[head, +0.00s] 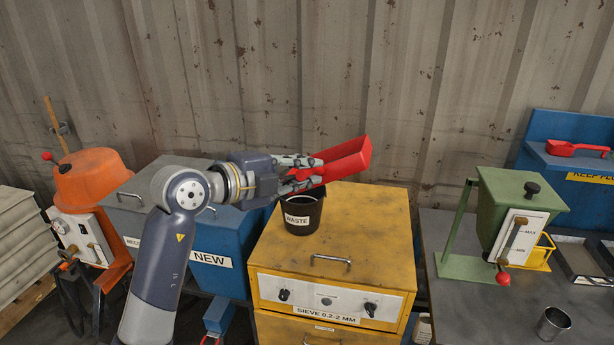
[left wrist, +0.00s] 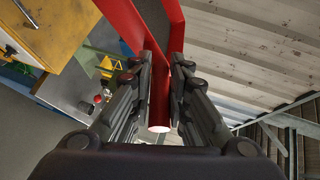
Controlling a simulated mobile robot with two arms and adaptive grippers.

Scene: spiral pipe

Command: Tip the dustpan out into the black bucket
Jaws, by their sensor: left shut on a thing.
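The red dustpan (head: 344,161) is held in the air above the black bucket (head: 301,217), which has a WASTE label and stands on the yellow sieve cabinet. My left gripper (head: 305,172) is shut on the dustpan's handle. The dustpan points to the right and reaches beyond the bucket's right side. In the left wrist view the red handle (left wrist: 159,105) sits between the two fingers. What is in the dustpan and in the bucket cannot be seen. My right gripper is not in view.
The yellow sieve cabinet (head: 340,240) has a bare top right of the bucket. Blue bins with a NEW label (head: 211,259) stand left of it. A green hopper (head: 515,205), a metal cup (head: 553,323) and a red scoop (head: 575,148) are at the right. A corrugated wall rises behind.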

